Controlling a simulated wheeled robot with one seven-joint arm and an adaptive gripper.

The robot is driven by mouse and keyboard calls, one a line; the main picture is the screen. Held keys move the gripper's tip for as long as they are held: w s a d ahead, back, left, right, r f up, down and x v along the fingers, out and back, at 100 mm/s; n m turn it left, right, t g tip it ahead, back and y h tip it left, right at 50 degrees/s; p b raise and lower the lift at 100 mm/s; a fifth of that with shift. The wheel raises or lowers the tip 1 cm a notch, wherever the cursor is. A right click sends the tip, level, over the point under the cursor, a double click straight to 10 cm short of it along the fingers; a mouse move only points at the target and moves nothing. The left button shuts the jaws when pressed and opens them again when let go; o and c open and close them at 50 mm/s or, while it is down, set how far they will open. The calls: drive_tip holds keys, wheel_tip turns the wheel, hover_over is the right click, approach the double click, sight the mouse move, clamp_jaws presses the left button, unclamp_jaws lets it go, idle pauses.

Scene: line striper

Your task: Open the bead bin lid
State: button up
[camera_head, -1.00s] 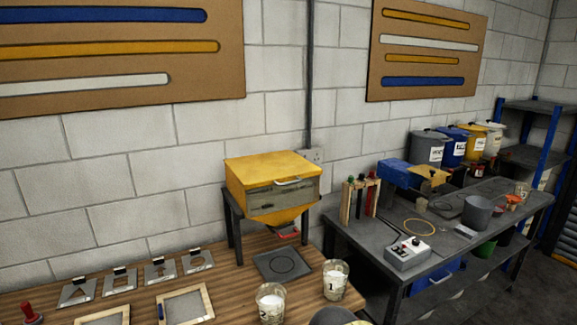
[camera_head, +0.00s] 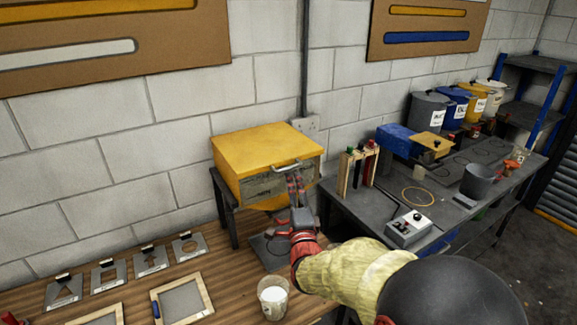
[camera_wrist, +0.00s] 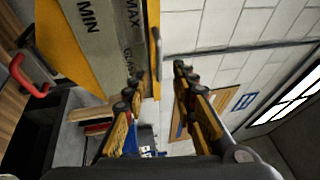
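The bead bin (camera_head: 250,165) is a yellow box on a dark stand, at the centre of the head view. Its flat yellow lid (camera_head: 262,146) lies down and looks shut. A pale metal handle (camera_head: 288,167) sticks out at the lid's front edge, and it also shows edge-on in the wrist view (camera_wrist: 156,45). My gripper (camera_head: 296,180) is just in front of the handle. In the wrist view my gripper (camera_wrist: 159,74) has its fingers apart, with the handle between or just beyond the tips. Contact cannot be told.
A white-filled cup (camera_head: 273,297), screen frames (camera_head: 183,300) and stencil plates (camera_head: 150,259) stand on the wooden bench. A grey control box (camera_head: 409,229) sits on the right bench. Wall is close behind the bin.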

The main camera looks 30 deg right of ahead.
sight(290, 168)
drive_tip(key=shift+p+x, duration=0.3)
drive_tip(key=shift+x, duration=3.7)
drive_tip(key=shift+f, duration=0.1)
drive_tip(key=shift+c, duration=1.1)
drive_tip(key=c, duration=0.4)
clamp_jaws()
